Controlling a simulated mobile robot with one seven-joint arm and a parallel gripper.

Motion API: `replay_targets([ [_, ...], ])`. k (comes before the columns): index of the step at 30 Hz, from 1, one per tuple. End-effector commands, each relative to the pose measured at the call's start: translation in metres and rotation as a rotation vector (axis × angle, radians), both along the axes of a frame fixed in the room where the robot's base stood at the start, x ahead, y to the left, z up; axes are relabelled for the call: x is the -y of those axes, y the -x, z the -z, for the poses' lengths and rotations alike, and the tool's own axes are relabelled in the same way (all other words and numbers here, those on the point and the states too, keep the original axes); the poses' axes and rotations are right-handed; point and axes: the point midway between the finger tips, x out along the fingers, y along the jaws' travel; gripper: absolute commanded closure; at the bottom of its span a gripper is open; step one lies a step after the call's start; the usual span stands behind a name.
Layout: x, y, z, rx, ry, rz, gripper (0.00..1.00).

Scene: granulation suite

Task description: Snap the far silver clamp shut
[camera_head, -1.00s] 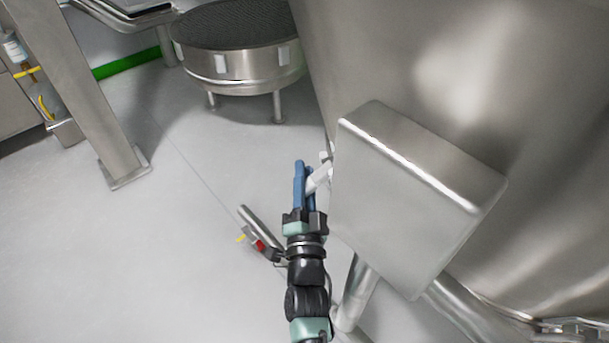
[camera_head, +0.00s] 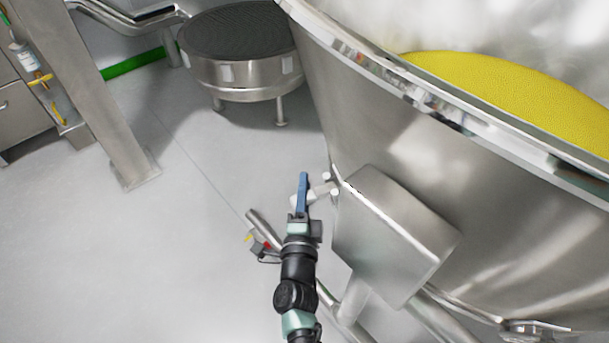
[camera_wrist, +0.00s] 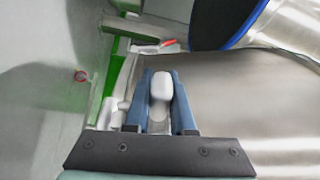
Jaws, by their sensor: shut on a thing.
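A pale, blunt lever (camera_head: 320,190), which looks like the handle of the clamp, sticks out from the side of the steel vessel (camera_head: 390,130), just left of a grey metal box. My gripper (camera_head: 303,186) has blue fingers and is shut on this lever. In the wrist view the lever's rounded pale end (camera_wrist: 161,88) sits between the two blue fingers of my gripper (camera_wrist: 162,82). The fingers and the box hide part of the clamp's base, so I cannot tell how its latch sits.
The grey box (camera_head: 388,240) stands close to the right of my gripper. The vessel's rim (camera_head: 450,112) runs above, with yellow material (camera_head: 520,95) inside. A round steel sieve unit (camera_head: 240,75) stands behind. A steel post (camera_head: 85,90) is at left.

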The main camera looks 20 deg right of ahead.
Motion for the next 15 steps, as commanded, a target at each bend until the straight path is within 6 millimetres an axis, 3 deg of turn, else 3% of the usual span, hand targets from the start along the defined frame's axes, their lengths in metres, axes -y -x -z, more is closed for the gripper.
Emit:
replay_targets([
  [1,-0.002,0.000,-0.011,-0.001,-0.046,-0.002,1.00],
  [15,0.001,0.001,-0.032,0.020,-0.484,0.001,1.00],
])
